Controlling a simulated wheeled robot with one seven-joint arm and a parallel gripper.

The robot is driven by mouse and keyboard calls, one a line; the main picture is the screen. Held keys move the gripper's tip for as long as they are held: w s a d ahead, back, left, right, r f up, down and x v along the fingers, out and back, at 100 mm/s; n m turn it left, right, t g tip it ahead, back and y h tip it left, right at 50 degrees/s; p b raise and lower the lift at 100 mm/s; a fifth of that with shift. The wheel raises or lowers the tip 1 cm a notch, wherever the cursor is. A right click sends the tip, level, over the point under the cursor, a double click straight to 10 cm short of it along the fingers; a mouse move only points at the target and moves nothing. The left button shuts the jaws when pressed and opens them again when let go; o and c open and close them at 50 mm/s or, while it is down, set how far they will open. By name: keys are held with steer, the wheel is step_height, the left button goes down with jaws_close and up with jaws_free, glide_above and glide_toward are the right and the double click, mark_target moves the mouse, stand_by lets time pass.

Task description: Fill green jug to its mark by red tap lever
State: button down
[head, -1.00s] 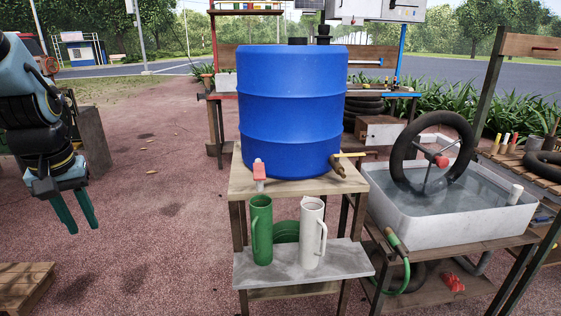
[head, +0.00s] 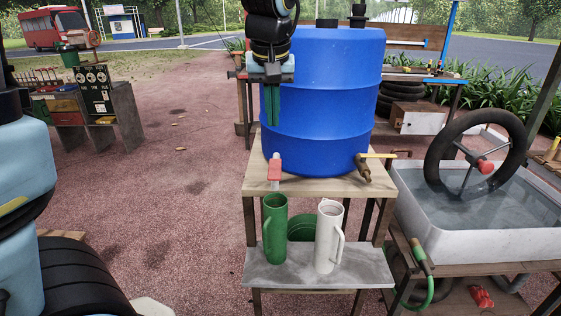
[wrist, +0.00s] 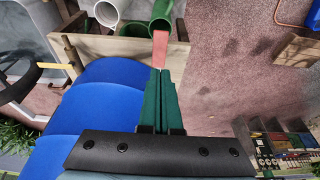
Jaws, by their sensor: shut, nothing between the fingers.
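The green jug (head: 275,230) stands upright on the grey lower shelf, below the red tap lever (head: 274,167) at the front left of the blue barrel (head: 320,100). In the wrist view, the red tap lever (wrist: 159,48) shows just beyond my fingertips, with the green jug (wrist: 161,14) past it. My gripper (head: 273,122) is shut and empty, pointing down in front of the barrel and above the lever, apparently apart from it. It also shows in the wrist view (wrist: 160,72). The jug's mark and water level cannot be made out.
A water-filled trough (head: 480,225) with a wheel stands at right. The ground left of the stand is open.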

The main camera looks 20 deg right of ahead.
steer(key=shift+f, duration=0.15)
steer(key=p, duration=0.3)
glide_toward(274, 173)
steer(key=x, duration=0.5)
steer(key=shift+w, duration=0.15)
steer(key=shift+f, duration=0.75)
steer(key=shift+f, duration=0.1)
